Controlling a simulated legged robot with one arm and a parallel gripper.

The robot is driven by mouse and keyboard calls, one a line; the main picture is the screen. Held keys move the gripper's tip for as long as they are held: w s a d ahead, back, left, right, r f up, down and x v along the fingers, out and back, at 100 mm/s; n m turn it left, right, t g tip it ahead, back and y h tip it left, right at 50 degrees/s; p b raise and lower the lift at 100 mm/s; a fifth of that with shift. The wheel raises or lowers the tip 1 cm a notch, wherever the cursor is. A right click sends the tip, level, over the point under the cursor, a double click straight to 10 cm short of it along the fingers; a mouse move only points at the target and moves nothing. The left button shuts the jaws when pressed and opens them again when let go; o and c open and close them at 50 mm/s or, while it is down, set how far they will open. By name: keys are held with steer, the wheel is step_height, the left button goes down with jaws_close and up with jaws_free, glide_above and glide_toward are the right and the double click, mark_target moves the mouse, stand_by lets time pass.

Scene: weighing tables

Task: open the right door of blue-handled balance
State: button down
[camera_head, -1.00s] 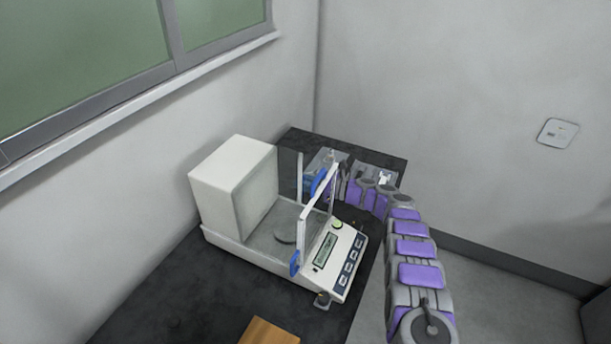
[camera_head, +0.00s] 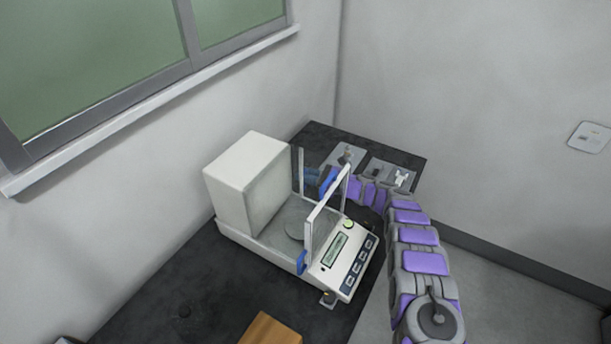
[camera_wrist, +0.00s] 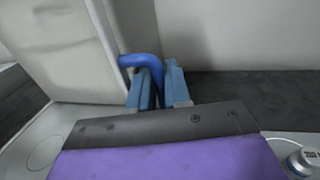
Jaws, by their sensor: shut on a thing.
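The white balance (camera_head: 245,170) stands on the dark table. A blue handle (camera_head: 302,262) is at the front left of its chamber, and another blue piece (camera_head: 328,182) shows by the front frame's far end. The right door's pale upright edge (camera_head: 300,170) stands close to the white housing, with a wide gap between it and the front frame. In the wrist view my gripper (camera_wrist: 158,88) is shut on the blue door handle (camera_wrist: 142,62), which juts from the white upright (camera_wrist: 107,40).
The weighing pan (camera_head: 294,230) is inside the chamber. Grey trays (camera_head: 383,168) with small items lie on the table behind my arm. A wooden block (camera_head: 270,330) is at the near edge. A wall and window sill are close on the left.

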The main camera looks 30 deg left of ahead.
steer(key=shift+w+d+r, duration=0.3)
steer(key=shift+d, duration=0.35)
steer(key=c, duration=1.4)
jaws_free()
steer(key=shift+a+f, duration=0.1)
steer(key=shift+a, duration=0.05)
steer(key=shift+o, duration=0.6)
steer(key=shift+w+a+f, duration=0.1)
steer(key=shift+a, duration=0.15)
steer(key=w+d+p, duration=0.1)
steer(key=d, duration=1.5)
steer(key=shift+w+f+p, duration=0.3)
steer(key=shift+w+p, duration=0.1)
